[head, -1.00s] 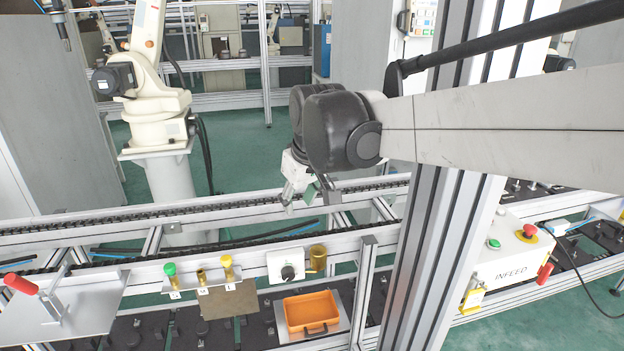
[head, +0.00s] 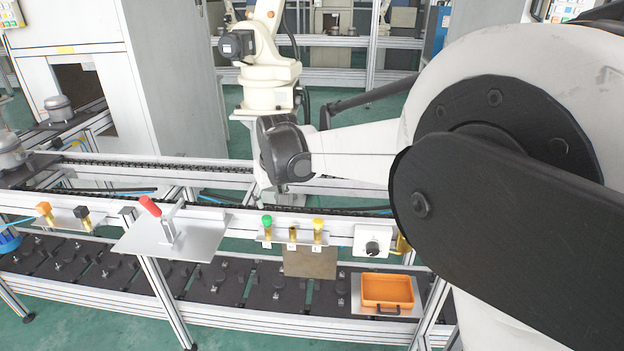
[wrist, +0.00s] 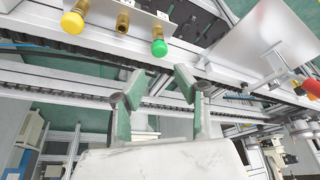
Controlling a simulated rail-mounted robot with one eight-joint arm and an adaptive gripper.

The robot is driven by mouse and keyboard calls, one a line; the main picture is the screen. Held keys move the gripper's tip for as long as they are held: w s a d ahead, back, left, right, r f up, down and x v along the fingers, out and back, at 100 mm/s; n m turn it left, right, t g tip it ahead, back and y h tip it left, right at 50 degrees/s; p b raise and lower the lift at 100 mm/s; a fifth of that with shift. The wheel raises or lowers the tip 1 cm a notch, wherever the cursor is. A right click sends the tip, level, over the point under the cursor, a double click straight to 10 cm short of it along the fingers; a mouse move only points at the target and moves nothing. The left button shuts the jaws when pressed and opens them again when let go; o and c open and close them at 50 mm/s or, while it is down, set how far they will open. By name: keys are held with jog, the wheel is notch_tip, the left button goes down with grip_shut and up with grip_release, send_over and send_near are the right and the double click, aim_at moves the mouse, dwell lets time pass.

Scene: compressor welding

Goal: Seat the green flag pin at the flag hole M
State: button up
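The green-capped pin (head: 267,221) stands upright in the left brass socket of a small bracket on the near rail. The middle socket (head: 292,235) is an open brass tube. A yellow-capped pin (head: 318,225) stands in the right one. Small labels below are too small to read, so I cannot tell which hole is M. In the wrist view the green cap (wrist: 158,48) lies just beyond my gripper (wrist: 158,88), whose two fingers are apart with nothing between them. The yellow cap (wrist: 73,22) is farther left. In the head view my gripper is mostly hidden behind my arm.
A metal plate with a red-handled clamp (head: 155,210) is left of the bracket. Farther left are an orange-capped pin (head: 45,209) and a black-capped pin (head: 83,213). A knob box (head: 373,243) is to the right, with an orange bin (head: 387,290) below. A white robot (head: 265,60) stands behind.

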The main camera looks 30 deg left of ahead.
aim_at(268, 219)
jog(key=x, duration=1.3)
jog(key=shift+a+f, duration=0.1)
jog(key=shift+f, duration=0.2)
grip_shut()
grip_release()
jog(key=shift+r, duration=0.1)
